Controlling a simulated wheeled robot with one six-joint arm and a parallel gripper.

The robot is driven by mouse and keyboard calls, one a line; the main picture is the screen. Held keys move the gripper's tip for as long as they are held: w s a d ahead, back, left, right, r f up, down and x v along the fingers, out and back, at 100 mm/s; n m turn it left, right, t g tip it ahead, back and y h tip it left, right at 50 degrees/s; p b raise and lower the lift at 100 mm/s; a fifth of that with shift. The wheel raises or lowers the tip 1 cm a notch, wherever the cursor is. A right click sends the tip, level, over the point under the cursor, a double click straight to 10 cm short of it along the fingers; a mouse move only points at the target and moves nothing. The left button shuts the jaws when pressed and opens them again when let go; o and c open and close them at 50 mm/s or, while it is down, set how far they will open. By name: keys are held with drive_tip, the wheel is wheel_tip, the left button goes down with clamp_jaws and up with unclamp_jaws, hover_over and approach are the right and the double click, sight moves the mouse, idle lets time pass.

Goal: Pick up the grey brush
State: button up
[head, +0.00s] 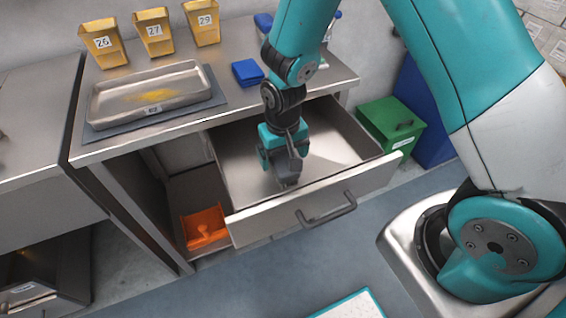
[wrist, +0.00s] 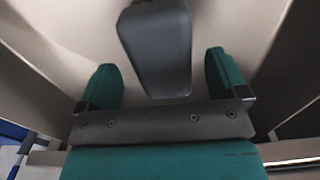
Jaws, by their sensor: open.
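The grey brush (wrist: 158,48) shows in the wrist view as a dark grey, smooth block with rounded edges. It lies between the two teal fingers of my gripper (wrist: 163,78), with a gap on each side. My gripper is open. In the head view, my gripper (head: 282,160) points down inside the pulled-out drawer (head: 240,165). The grey brush (head: 289,178) shows only in small part there, at the fingers. My gripper hides most of it, and I cannot tell whether it touches the drawer floor.
The drawer's front panel with its handle (head: 328,210) faces the floor area. An orange item (head: 205,228) sits below; a green box (head: 391,125) stands right.

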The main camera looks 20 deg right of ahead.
sight(282, 158)
drive_tip(key=shift+a+f, duration=0.1)
drive_tip(key=shift+f, duration=1.9)
drive_tip(key=c, duration=1)
drive_tip(key=shift+c, duration=0.2)
drive_tip(key=shift+r, duration=0.1)
